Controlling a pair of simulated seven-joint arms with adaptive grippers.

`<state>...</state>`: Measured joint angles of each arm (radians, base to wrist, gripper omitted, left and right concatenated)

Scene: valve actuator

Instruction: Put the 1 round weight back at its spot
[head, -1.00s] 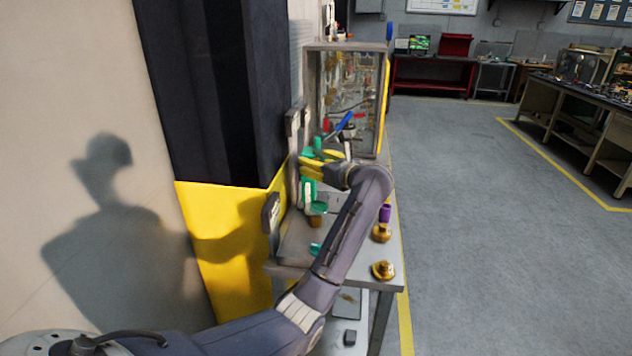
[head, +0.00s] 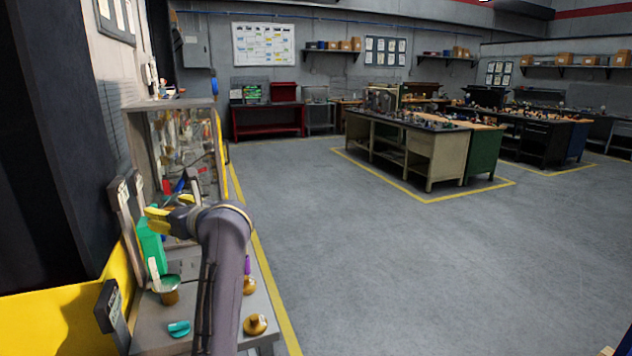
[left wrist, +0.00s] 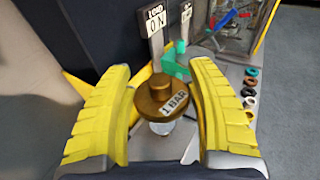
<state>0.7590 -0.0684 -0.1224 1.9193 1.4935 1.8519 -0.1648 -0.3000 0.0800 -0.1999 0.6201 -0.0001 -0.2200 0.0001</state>
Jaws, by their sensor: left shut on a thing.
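The round brass weight (left wrist: 153,96), labelled "1 BAR", sits between the yellow fingers of my left gripper (left wrist: 160,68) in the left wrist view. The gripper is shut on it. A pale silver piece (left wrist: 162,128) shows just below the weight; I cannot tell whether they touch. In the head view my left gripper (head: 158,219) is above the bench beside a green part (head: 150,245), and I cannot make out the held weight there. Two other brass weights (head: 255,324) (head: 249,286) stand on the bench's right side. My right gripper is not in view.
A glass-fronted cabinet (head: 185,150) stands behind the gripper. A brass cup with a green rim (head: 170,290) and a teal piece (head: 179,328) are on the bench. Upright labelled plates (left wrist: 155,25) stand close ahead. Open floor (head: 380,260) lies to the right.

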